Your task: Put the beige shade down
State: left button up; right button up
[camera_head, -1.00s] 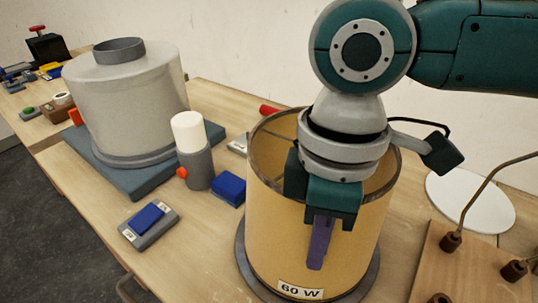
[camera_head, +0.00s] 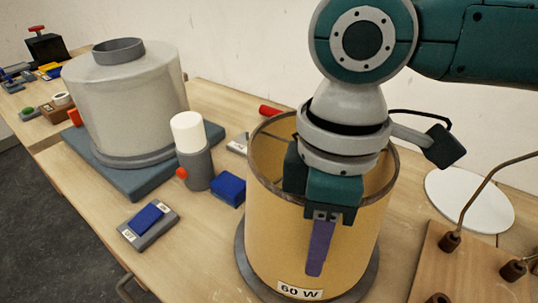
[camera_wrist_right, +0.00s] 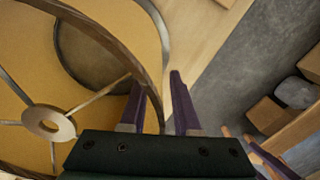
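The beige shade (camera_head: 270,215), an open-topped drum with a dark rim and a "60 W" label, stands upright on a grey round base (camera_head: 243,262). Its rim, inner spokes and hub show in the right wrist view (camera_wrist_right: 45,122). My right gripper (camera_head: 319,262) is at the near side of the rim, pointing down. In the right wrist view its purple fingers (camera_wrist_right: 160,95) stand apart, one inside the shade and one outside, with the wall between them and small gaps showing. The inner finger is hidden in the head view. My left gripper is not in view.
A large pale shade (camera_head: 125,95) stands on a blue-grey mat (camera_head: 135,185) at the left. A wooden board (camera_head: 440,265) and white disc (camera_head: 470,200) are at the right.

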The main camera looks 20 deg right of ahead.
notch_tip(320, 180, up, 11)
jog(key=p, duration=0.1)
jog(key=shift+w+d, duration=0.25)
jog(key=shift+w, duration=0.15)
